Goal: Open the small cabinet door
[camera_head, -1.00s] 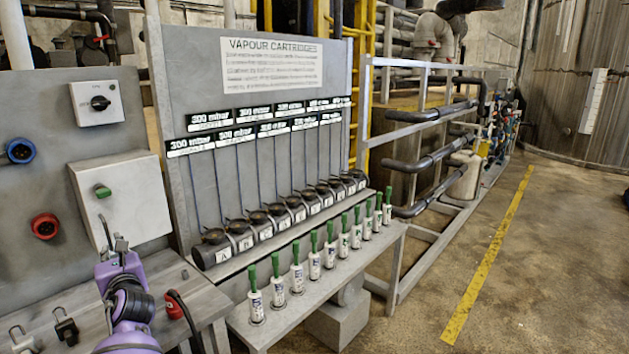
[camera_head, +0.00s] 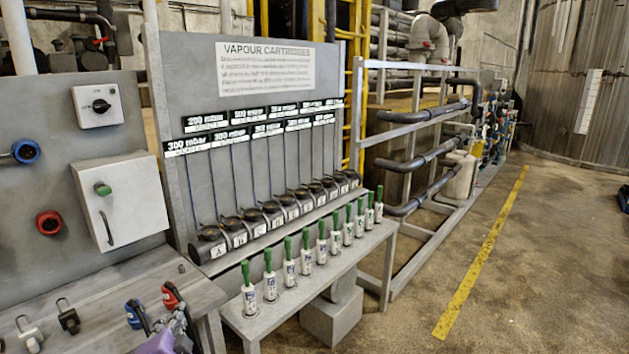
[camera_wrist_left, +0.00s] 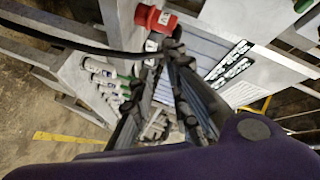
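The small cabinet (camera_head: 148,195) is a pale box on the grey panel at the left of the head view. Its door looks closed, with a dark bar handle (camera_head: 106,228) at its lower left and a green knob (camera_head: 103,188) above. My left gripper (camera_head: 178,318) is low in the head view, below and right of the cabinet, apart from the handle. In the left wrist view its dark fingers (camera_wrist_left: 164,55) converge toward the tips, and I cannot tell if they meet. I see nothing clearly held. My right gripper is not in view.
A blue plug (camera_head: 134,313) and a red plug (camera_head: 171,296) are close to my left gripper on the bench (camera_head: 90,290). Green-topped cartridges (camera_head: 290,262) stand in a row on the shelf at right.

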